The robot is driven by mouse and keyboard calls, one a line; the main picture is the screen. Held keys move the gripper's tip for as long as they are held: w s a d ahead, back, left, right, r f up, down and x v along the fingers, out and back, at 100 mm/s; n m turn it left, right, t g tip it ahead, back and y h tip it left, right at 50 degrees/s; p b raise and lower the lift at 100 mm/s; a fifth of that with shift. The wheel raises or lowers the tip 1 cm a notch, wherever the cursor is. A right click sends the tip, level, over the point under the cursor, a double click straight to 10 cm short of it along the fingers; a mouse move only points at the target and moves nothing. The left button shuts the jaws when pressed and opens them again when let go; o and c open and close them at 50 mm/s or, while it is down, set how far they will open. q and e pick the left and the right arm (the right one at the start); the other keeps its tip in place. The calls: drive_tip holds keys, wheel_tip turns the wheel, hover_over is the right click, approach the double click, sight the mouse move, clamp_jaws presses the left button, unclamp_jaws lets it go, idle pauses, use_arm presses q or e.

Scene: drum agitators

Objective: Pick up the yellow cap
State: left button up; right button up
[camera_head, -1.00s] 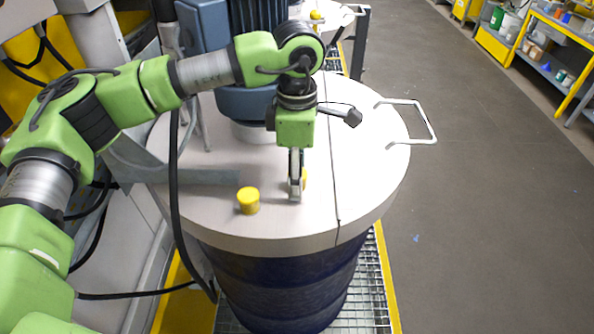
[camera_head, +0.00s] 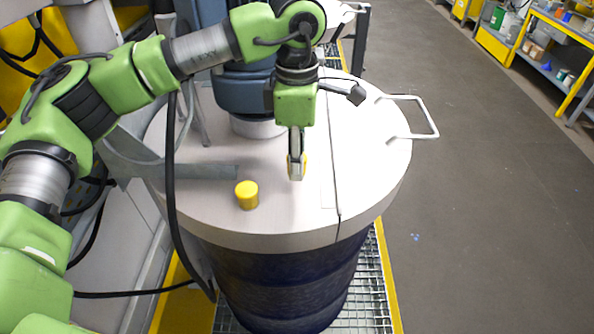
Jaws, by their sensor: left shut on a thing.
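My left gripper (camera_head: 297,177) points down over the drum lid (camera_head: 290,215), just left of the lid's seam. It is shut on a yellow cap (camera_head: 304,164); only thin yellow edges show beside the fingers, which hide the rest. The fingertips and the held cap appear to be a little above the lid. A second yellow cap (camera_head: 246,196), short and round, stands upright on the lid to the left of the gripper, apart from it. My right gripper is not in view.
A blue-grey motor housing (camera_head: 245,90) rises from the lid behind the gripper. A white handle (camera_head: 425,115) sticks out at the lid's right edge. A black cable (camera_head: 172,190) hangs at the left. The lid's front is clear; open floor (camera_head: 480,210) lies right.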

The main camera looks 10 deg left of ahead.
use_arm(q)
drive_tip(key=s+d+r+b, duration=0.5)
drive_tip(key=s+r, duration=0.5)
drive_tip(key=s, duration=0.3)
drive_tip(key=shift+r+b, duration=0.3)
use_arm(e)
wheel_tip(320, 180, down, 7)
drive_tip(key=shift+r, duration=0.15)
use_arm(q)
drive_tip(key=shift+d, duration=0.1)
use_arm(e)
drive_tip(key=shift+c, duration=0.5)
